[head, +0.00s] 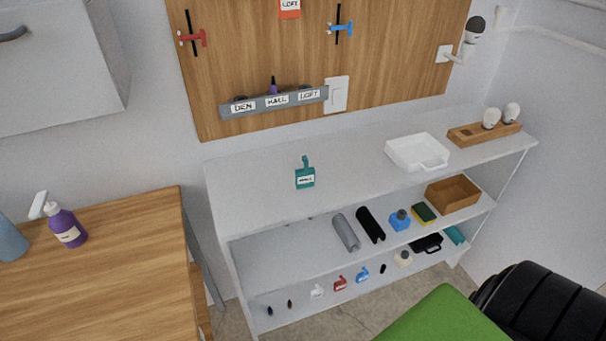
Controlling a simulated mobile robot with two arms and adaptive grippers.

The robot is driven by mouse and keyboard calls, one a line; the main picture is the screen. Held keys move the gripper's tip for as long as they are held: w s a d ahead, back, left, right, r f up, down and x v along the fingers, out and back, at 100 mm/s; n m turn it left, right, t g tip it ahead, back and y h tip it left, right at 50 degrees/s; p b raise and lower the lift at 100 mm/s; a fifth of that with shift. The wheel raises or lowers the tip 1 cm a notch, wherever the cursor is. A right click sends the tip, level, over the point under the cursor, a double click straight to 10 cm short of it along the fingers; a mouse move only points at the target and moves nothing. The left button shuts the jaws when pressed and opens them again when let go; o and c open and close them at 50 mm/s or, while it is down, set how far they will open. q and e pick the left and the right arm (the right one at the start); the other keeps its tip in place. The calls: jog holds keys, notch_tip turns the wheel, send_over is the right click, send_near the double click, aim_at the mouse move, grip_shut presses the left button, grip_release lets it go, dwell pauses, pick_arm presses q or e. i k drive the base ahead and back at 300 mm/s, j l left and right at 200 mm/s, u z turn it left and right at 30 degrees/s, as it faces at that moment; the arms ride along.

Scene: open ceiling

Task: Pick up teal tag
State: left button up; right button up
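The teal tag (305,179) stands or lies on the white top of the shelf unit (255,190), left of its middle. It has a narrow upper strip and a white label with dark lettering too small to read surely. Nothing covers it, and nothing touches it from the sides. Neither of my grippers shows in the head view.
A white tray (417,166) and a wooden holder (485,133) with pale bulbs stand right of the tag. Lower shelves hold several small items. A wooden board with a grey labelled rail (273,101) hangs behind. A wooden table (110,270) is at left, a green surface (440,320) at lower right.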

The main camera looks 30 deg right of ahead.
aim_at(305, 177)
jog(key=z, duration=1.25)
jog(key=i+l+u, duration=0.1)
jog(key=l, duration=0.2)
